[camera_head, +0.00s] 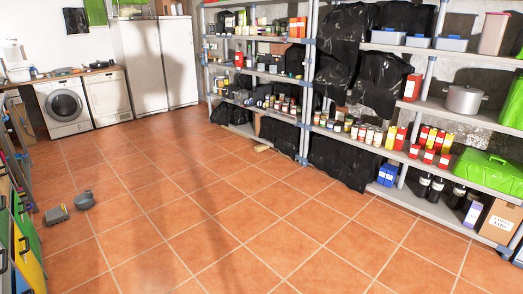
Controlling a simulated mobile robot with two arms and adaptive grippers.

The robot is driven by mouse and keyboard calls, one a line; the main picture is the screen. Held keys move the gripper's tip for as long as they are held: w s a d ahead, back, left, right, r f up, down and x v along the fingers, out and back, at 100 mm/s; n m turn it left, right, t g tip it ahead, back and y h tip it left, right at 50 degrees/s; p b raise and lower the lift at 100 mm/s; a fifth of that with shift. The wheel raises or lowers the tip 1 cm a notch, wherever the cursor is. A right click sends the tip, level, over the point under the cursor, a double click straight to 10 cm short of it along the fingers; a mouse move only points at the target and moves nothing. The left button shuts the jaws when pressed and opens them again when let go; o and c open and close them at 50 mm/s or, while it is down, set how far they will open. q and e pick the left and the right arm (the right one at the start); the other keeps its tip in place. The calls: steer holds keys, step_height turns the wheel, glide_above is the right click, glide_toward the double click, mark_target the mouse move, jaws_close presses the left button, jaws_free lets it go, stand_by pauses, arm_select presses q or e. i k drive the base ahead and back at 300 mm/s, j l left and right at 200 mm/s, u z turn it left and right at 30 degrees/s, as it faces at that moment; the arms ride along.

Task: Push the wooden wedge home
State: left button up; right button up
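A small light wood-coloured piece (262,148), which may be the wooden wedge, lies on the tiled floor at the foot of the shelving. It is far off and small, so I cannot make out its exact shape or whether it touches the shelf. Neither of my grippers shows in the head view.
Loaded metal shelving (437,209) runs along the right and back. A washing machine (63,106) and white cabinets (148,70) stand at the back left. A grey pot (84,200) and a grey object (56,215) lie on the left floor. The middle floor (220,215) is clear.

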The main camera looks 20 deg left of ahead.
mark_target(260, 148)
steer(key=i+j+u, duration=0.35)
steer(key=i, duration=0.2)
steer(key=i+j+u, duration=0.35)
steer(key=i, duration=0.25)
steer(key=i+u, duration=0.35)
steer(key=i, duration=0.2)
steer(key=i+l, duration=0.1)
steer(key=i, duration=2.8)
steer(key=i+z, duration=0.1)
steer(key=i, duration=0.8)
steer(key=i+j+z, duration=0.15)
steer(key=i, duration=0.7)
